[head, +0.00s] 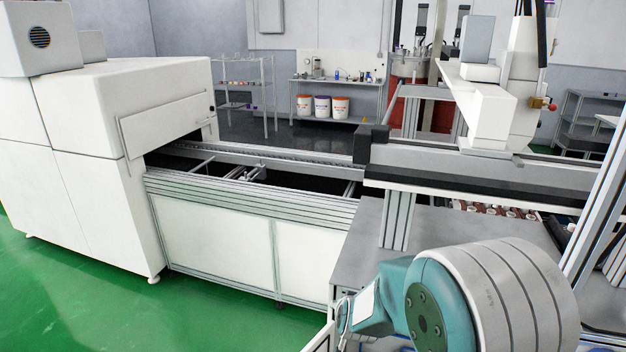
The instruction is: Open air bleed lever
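A small brass fitting (537,102) with a red knob (552,106) sticks out to the right from the white dispensing head (522,75) at the upper right. It may be the air bleed lever, but it is too small to tell, and I cannot tell its position. My arm, in teal and grey, fills the lower right of the head view, well below and in front of the fitting. My gripper's fingers do not show.
A conveyor (250,205) runs from the white machine (110,120) at left toward the dark gantry beam (470,185). An aluminium upright (600,200) stands at the right edge. A red drum (410,75) stands behind. Green floor (80,300) is clear at lower left.

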